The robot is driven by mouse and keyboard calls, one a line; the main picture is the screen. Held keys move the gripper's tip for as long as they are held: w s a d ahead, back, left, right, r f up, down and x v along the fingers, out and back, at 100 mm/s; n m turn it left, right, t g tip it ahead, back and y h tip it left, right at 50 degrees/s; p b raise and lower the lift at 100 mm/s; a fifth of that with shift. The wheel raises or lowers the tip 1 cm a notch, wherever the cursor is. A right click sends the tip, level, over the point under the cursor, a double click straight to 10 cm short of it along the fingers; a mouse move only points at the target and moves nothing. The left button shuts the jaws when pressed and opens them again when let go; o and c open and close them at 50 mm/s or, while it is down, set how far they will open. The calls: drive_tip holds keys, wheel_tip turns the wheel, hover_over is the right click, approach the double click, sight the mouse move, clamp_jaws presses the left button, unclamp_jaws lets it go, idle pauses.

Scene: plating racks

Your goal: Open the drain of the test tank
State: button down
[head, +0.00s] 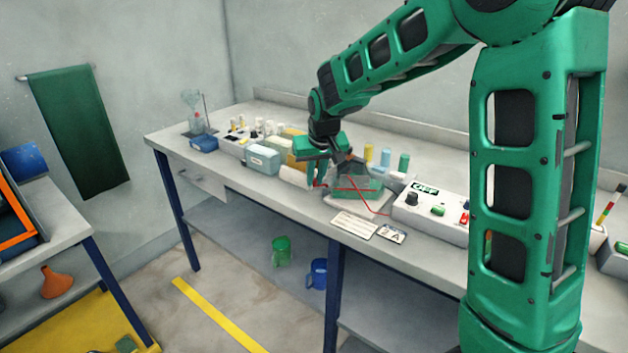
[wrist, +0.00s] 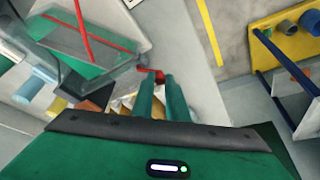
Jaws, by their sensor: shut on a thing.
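The test tank (head: 366,180) is a clear box with green in its lower part, standing on a pale base on the bench. It also shows at the upper left of the wrist view (wrist: 75,45). A small red drain handle (wrist: 158,75) sticks out from the tank's near corner. My gripper (head: 316,184) reaches down beside the tank's left end. In the wrist view its two green fingers (wrist: 163,82) are close together with the red handle at their tips, shut on it. The fingers partly hide the handle, so its exact turn is hard to tell.
A control box (head: 431,211) with a knob stands right of the tank, a red lead running towards it. Cards (head: 354,225) lie in front. Coloured cylinders (head: 385,157) stand behind, and a pale blue box (head: 262,159) stands left. Mugs (head: 281,251) sit on the lower shelf.

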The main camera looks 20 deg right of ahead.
drive_tip(key=m, duration=0.2)
drive_tip(key=w+m+h, duration=0.1)
drive_tip(key=shift+w+m, duration=0.15)
drive_tip(key=shift+m, duration=0.25)
drive_tip(key=shift+w+d+m+g+h, duration=0.1)
drive_tip(key=shift+w+m+g+h, duration=0.25)
drive_tip(key=shift+m, duration=0.55)
drive_tip(key=shift+w+d+m+g+h, duration=0.1)
drive_tip(key=shift+w+m+h, duration=0.15)
drive_tip(key=shift+m+h, duration=0.5)
drive_tip(key=shift+d+m, duration=0.1)
drive_tip(key=shift+m, duration=0.25)
drive_tip(key=c, duration=1.7)
unclamp_jaws()
drive_tip(key=shift+c, duration=0.2)
drive_tip(key=shift+r, duration=0.1)
drive_tip(key=v, duration=1)
drive_tip(key=shift+r, duration=0.3)
drive_tip(key=shift+d, duration=0.1)
